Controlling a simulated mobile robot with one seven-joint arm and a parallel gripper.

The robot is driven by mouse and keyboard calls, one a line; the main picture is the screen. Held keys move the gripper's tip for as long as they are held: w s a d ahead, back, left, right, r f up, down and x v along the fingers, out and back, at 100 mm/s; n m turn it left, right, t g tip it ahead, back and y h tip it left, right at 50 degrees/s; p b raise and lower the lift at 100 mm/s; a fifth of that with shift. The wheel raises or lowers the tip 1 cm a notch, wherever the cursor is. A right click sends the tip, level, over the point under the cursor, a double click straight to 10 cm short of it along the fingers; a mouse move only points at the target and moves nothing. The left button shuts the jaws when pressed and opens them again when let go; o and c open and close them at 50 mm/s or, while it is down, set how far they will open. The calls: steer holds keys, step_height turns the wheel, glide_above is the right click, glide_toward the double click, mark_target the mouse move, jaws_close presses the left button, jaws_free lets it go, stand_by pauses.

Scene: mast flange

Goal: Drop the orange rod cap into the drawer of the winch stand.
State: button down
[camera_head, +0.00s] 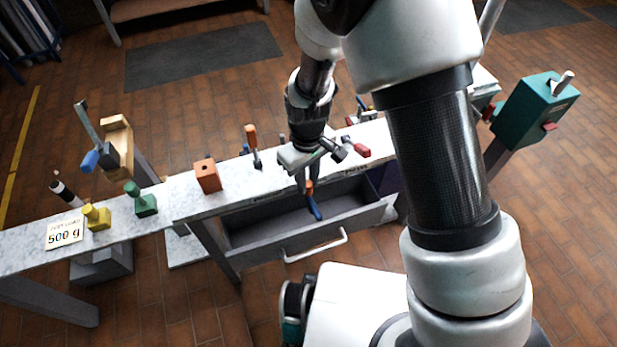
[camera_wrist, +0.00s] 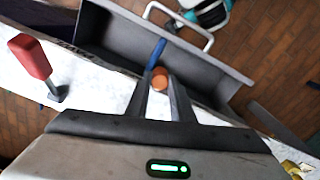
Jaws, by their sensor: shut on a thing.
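My gripper (camera_head: 308,186) points down, its fingers shut on the orange rod cap (camera_head: 310,186). The wrist view shows the round orange cap (camera_wrist: 160,78) between the two fingertips (camera_wrist: 159,88). A blue rod-shaped piece (camera_head: 315,208) extends from beside the cap; I cannot tell whether it is joined to it. The grey drawer (camera_head: 300,240) of the winch stand is pulled open, and its visible floor is bare. In both views the cap appears over the drawer's opening, near the worktop side. Its height above the drawer floor is hard to judge. The drawer also shows in the wrist view (camera_wrist: 215,70).
A marbled worktop (camera_head: 230,195) runs behind the drawer, with an orange block (camera_head: 207,176), an orange-handled lever (camera_head: 251,138) and a red-handled lever (camera_wrist: 32,58). Green (camera_head: 143,204) and yellow (camera_head: 95,216) knobbed pieces stand left. The drawer's handle (camera_head: 317,246) juts out in front.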

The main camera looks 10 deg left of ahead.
mark_target(308, 183)
step_height(308, 183, down, 4)
steer(key=b, duration=0.2)
steer(key=shift+f+b, duration=0.15)
steer(key=shift+b, duration=0.15)
steer(key=c, duration=1.5)
jaws_free()
steer(key=shift+o, duration=0.2)
step_height(308, 183, up, 18)
steer(key=p, duration=0.4)
steer(key=shift+f, duration=0.2)
steer(key=shift+s, duration=0.1)
